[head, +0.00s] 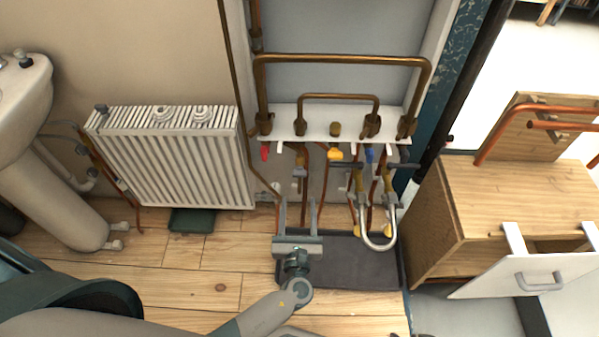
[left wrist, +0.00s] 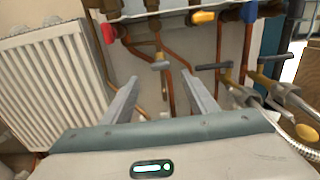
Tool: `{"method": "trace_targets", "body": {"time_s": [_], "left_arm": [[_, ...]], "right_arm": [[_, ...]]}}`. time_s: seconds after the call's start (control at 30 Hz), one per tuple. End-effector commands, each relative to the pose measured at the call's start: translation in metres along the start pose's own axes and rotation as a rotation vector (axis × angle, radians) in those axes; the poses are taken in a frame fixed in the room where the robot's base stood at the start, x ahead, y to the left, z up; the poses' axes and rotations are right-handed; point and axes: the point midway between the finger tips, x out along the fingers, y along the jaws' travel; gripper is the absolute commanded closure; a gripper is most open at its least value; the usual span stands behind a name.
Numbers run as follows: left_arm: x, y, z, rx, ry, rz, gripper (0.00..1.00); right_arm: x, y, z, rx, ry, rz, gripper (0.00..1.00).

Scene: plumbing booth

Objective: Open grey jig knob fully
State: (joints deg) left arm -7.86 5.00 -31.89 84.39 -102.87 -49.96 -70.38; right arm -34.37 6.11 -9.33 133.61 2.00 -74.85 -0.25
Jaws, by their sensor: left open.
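A small grey knob (head: 299,171) sits on a copper pipe under the white manifold shelf in the head view. It also shows in the left wrist view (left wrist: 160,61), just beyond and between my fingertips. My left gripper (head: 298,203) is open and empty, its two fingers pointing toward the pipes a little below the knob. The fingers also show in the left wrist view (left wrist: 160,76), apart from the knob. I cannot tell how far the knob is turned. My right gripper is not in view.
Beside the knob are a red handle (head: 264,153), a yellow handle (head: 335,154) and a blue handle (head: 370,155). A braided hose (head: 378,246) hangs to the right above a dark tray (head: 345,275). A radiator (head: 175,160) stands left, a wooden cabinet (head: 500,205) right.

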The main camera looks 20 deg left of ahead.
Motion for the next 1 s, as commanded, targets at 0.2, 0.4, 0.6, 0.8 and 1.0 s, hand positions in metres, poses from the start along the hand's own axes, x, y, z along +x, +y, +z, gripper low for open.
{"method": "trace_targets", "body": {"time_s": [0.2, 0.4, 0.6, 0.8, 1.0], "left_arm": [[0.041, 0.000, 0.001, -0.001, -0.001, 0.001, 0.47], [0.077, 0.000, 0.000, 0.000, -0.001, 0.000, 0.47], [0.106, 0.000, 0.000, 0.000, 0.000, 0.001, 0.47], [0.120, 0.000, 0.000, -0.001, 0.001, 0.000, 0.47], [0.123, 0.000, 0.000, -0.001, 0.001, 0.000, 0.47]], "right_arm": [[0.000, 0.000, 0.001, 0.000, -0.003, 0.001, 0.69], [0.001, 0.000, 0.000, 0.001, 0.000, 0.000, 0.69], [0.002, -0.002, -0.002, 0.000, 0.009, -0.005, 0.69], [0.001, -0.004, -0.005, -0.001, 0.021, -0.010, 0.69], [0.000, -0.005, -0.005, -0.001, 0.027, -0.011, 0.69]]}}
